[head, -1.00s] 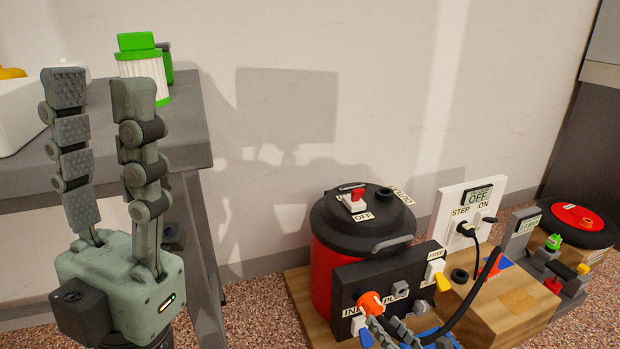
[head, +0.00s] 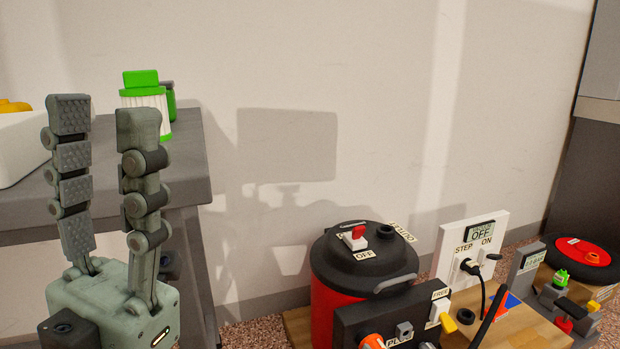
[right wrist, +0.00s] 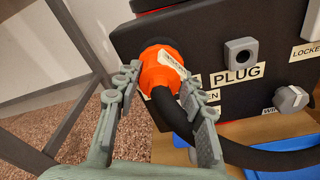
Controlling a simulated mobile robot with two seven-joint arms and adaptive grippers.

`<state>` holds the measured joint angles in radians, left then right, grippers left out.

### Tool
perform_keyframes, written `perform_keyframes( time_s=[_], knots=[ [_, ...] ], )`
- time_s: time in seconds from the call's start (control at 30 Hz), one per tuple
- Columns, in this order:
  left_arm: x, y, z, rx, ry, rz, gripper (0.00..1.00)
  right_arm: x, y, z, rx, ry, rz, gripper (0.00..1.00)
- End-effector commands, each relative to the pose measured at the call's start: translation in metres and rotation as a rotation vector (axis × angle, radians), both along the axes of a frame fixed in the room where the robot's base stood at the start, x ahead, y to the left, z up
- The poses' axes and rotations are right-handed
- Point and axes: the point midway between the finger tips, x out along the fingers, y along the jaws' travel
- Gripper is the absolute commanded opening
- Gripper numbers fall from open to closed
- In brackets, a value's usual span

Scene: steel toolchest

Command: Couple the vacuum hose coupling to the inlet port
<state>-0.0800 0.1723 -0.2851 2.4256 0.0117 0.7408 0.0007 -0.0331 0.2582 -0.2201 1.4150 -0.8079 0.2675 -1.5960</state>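The orange hose coupling (right wrist: 158,70) is at the left part of the black panel (right wrist: 215,40) in the right wrist view, with its dark hose (right wrist: 174,112) leading back and down. It faces the panel and covers the inlet port; I cannot tell how deep it sits. My right gripper (right wrist: 160,85) has one finger along each side of the coupling, seemingly closed on it. In the head view only the top of the coupling (head: 372,341) shows at the bottom edge. My left gripper (head: 102,108) is open and empty, upright before the grey table.
A red canister with a black lid (head: 362,260) stands behind the panel. A white switch plate (head: 472,247) and a black-and-red wheel (head: 580,252) stand to the right. A grey table (head: 187,150) with a green-topped filter (head: 145,104) is at left.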

Motion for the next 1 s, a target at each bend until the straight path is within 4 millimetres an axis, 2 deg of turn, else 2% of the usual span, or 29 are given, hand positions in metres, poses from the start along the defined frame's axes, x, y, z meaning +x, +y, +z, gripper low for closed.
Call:
perform_keyframes(
  time_s=[0.03,0.2,1.0],
  knots=[
    [0.0000,-0.0001,-0.0001,0.000,0.001,0.000,0.40,-0.0001,0.0001,0.0000,0.000,0.000,0.000,0.23],
    [-0.0001,-0.0001,-0.0004,0.001,0.002,0.000,0.40,-0.0001,0.0000,-0.0001,0.000,0.000,0.000,0.01],
    [-0.0002,-0.0004,-0.0028,0.001,0.003,-0.002,0.40,0.0048,0.0010,0.0015,0.009,0.001,-0.002,0.00]
  ],
)
